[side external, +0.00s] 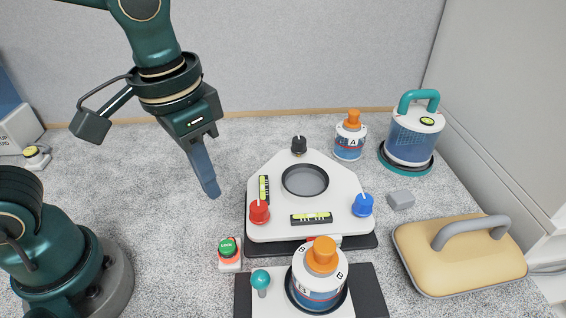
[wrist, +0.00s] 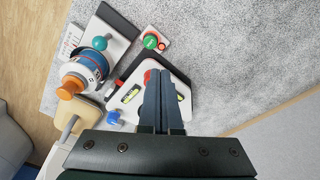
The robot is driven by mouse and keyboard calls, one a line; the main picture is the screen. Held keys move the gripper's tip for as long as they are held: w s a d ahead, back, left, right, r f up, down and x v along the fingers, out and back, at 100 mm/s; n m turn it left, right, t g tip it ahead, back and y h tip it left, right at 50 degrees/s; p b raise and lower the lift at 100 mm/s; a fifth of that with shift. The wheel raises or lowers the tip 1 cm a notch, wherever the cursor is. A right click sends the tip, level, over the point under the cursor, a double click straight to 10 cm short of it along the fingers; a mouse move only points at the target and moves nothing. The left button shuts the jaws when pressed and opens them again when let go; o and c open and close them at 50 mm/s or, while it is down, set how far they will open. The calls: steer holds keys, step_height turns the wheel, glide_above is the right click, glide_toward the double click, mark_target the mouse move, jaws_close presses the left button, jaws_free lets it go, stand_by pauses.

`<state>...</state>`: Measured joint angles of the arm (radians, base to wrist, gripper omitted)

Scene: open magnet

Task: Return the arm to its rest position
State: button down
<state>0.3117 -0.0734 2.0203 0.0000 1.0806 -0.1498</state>
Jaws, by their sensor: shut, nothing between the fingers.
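My gripper (side external: 212,190) hangs from the dark green arm at the upper left in the side external view. Its fingers are together, with nothing between them, and point down above the speckled surface. It is left of the white triangular plate (side external: 290,233) and apart from it. In the wrist view my shut fingers (wrist: 163,78) cover part of that plate (wrist: 135,82). The plate has a round recess (side external: 305,180), a red knob (side external: 259,212), a blue knob (side external: 363,205), a black knob (side external: 299,146) and two yellow-green levels.
An orange-topped cylinder marked B (side external: 318,285) sits on a dark base in front. Cylinder A (side external: 349,140) and a teal-handled canister (side external: 412,135) stand at the back right. A tan handled block (side external: 460,260) lies right. A green button (side external: 228,250) is near the plate.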

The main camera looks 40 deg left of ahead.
steer(key=s+a+r+n+t, duration=0.1)
steer(key=s+a+t, duration=0.2)
steer(key=a, duration=0.3)
steer(key=shift+s+a+r+n+t, duration=0.3)
steer(key=shift+s+n+t, duration=0.1)
steer(key=shift+t, duration=0.2)
stand_by(0.8)
